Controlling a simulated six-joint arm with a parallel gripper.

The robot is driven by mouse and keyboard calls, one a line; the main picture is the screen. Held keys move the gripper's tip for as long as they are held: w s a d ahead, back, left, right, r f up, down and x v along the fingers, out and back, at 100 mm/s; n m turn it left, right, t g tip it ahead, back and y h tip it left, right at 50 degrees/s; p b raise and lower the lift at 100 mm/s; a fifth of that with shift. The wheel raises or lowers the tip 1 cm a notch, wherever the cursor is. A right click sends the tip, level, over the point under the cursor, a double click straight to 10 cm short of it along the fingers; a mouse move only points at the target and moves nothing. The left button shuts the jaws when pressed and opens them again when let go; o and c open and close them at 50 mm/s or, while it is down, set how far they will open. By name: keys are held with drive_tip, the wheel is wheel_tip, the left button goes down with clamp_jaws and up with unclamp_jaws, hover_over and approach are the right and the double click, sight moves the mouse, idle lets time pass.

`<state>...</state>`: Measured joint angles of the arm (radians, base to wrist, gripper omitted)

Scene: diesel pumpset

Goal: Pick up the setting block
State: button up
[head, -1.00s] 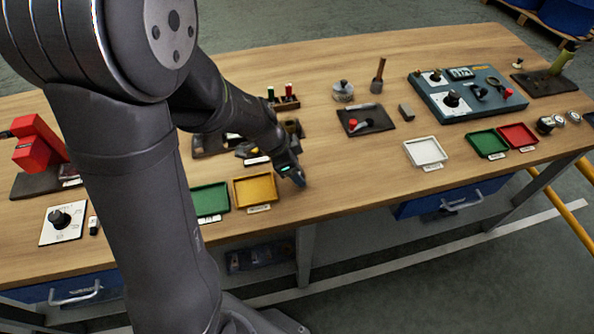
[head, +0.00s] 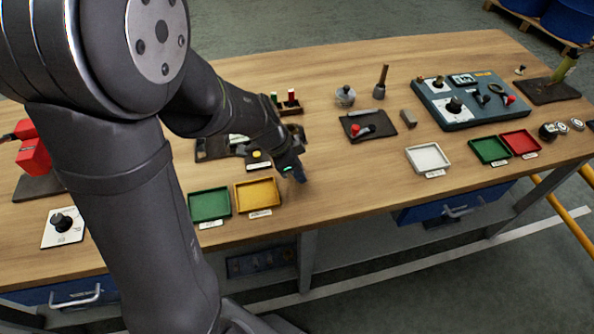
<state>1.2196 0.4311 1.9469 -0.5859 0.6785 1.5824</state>
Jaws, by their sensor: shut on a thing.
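My gripper (head: 299,173) is low over the middle of the bench, just behind and right of the yellow tray, pointing down. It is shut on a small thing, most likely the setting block. The thing is too small and too hidden by the jaws to make out its shape, or whether it touches the bench. No other piece in view can be surely named as the setting block.
A yellow tray (head: 241,207) and green tray (head: 193,206) lie in front of my wrist. A dark fixture (head: 215,155) and small rack (head: 292,109) are close behind. A dark plate (head: 378,134) and white tray (head: 411,164) stand right. Bench between is clear.

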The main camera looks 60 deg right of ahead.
wheel_tip(320, 180, up, 2)
drive_tip(key=shift+r, duration=0.1)
drive_tip(key=s+a+r, duration=0.4)
drive_tip(key=s+r, duration=0.3)
drive_tip(key=s, duration=0.4)
drive_tip(key=w+d+n+t+h, duration=0.15)
drive_tip(key=w+n, duration=0.55)
drive_tip(key=w, duration=1.3)
drive_tip(key=w+a+f+n+t, duration=0.1)
drive_tip(key=w+a+n+t, duration=0.2)
drive_tip(key=w, duration=0.6)
drive_tip(key=w+a+f+n, duration=0.1)
drive_tip(key=w+a+n, duration=0.3)
drive_tip(key=w, duration=0.6)
drive_tip(key=w+a+n+t+y, duration=0.1)
drive_tip(key=w+a+n, duration=0.2)
drive_tip(key=w+a, duration=0.3)
drive_tip(key=w+a+f+n+t+y, duration=0.1)
drive_tip(key=w+a+n, duration=0.2)
drive_tip(key=w+a, duration=0.4)
drive_tip(key=w+a+n+t+y, duration=0.1)
drive_tip(key=w+a+n, duration=0.2)
drive_tip(key=a, duration=1.8)
drive_tip(key=w, duration=0.4)
drive_tip(key=shift+f+n, duration=0.3)
drive_tip(key=shift+f, duration=0.1)
drive_tip(key=shift+d, duration=0.15)
